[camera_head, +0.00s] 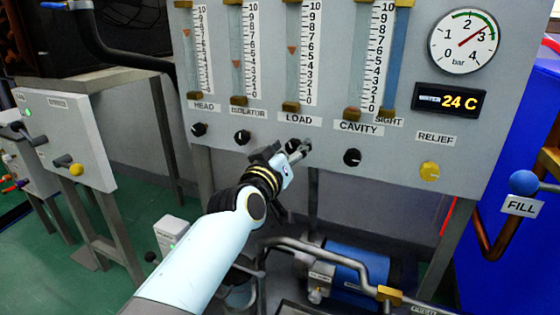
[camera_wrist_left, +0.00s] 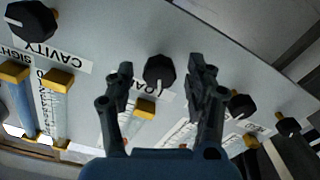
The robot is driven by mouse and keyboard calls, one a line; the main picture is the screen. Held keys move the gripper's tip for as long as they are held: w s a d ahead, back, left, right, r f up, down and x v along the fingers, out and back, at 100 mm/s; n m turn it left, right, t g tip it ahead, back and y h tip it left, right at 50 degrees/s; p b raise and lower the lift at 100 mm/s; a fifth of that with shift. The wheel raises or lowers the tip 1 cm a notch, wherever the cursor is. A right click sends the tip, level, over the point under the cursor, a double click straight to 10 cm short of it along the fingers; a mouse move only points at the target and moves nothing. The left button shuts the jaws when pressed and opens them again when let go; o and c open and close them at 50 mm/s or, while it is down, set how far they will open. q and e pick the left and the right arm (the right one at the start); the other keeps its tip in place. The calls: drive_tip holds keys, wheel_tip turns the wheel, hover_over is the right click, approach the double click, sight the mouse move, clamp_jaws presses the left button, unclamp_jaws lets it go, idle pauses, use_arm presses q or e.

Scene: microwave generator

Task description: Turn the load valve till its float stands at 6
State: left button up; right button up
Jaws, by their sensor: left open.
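The load valve is a black knob (camera_head: 291,146) under the LOAD label (camera_head: 299,118). My left gripper (camera_head: 301,151) is at this knob and partly covers it. In the left wrist view the load knob (camera_wrist_left: 159,72) lies between the two spread fingertips, with a gap on each side. The gripper is open and holds nothing. The load tube's orange float (camera_head: 292,49) stands between about 5 and 6 on the load scale (camera_head: 311,60). My right gripper is out of view.
Similar black knobs sit close by: isolator (camera_head: 242,137) to the left and cavity (camera_head: 352,157) to the right. The yellow relief knob (camera_head: 429,171) is farther right. Below the panel are pipes and a blue cylinder (camera_head: 350,270). The pressure gauge (camera_head: 464,41) is upper right.

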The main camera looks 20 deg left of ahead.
use_arm(q)
drive_tip(key=s, duration=1)
drive_tip(key=shift+s+a, duration=0.15)
drive_tip(key=s+a+f+m+g+h, duration=0.15)
drive_tip(key=s+f+m+g, duration=0.6)
drive_tip(key=s+f, duration=1.25)
drive_tip(key=s+a+f+n+g+y+p, duration=0.1)
drive_tip(key=s+a+f+g+p, duration=0.25)
drive_tip(key=s, duration=0.35)
drive_tip(key=s+a+f+n+g+y+p, duration=0.1)
drive_tip(key=s+a+f+g+p, duration=0.2)
drive_tip(key=s+f, duration=0.35)
drive_tip(key=s+a+f+n+g+y+p, duration=0.1)
drive_tip(key=s+a+f+g+p, duration=0.2)
drive_tip(key=s, duration=0.5)
drive_tip(key=s+p, duration=0.7)
drive_tip(key=s, duration=0.5)
drive_tip(key=shift+s+g+p, duration=0.2)
drive_tip(key=shift+g+p, duration=0.1)
drive_tip(key=shift+p, duration=0.1)
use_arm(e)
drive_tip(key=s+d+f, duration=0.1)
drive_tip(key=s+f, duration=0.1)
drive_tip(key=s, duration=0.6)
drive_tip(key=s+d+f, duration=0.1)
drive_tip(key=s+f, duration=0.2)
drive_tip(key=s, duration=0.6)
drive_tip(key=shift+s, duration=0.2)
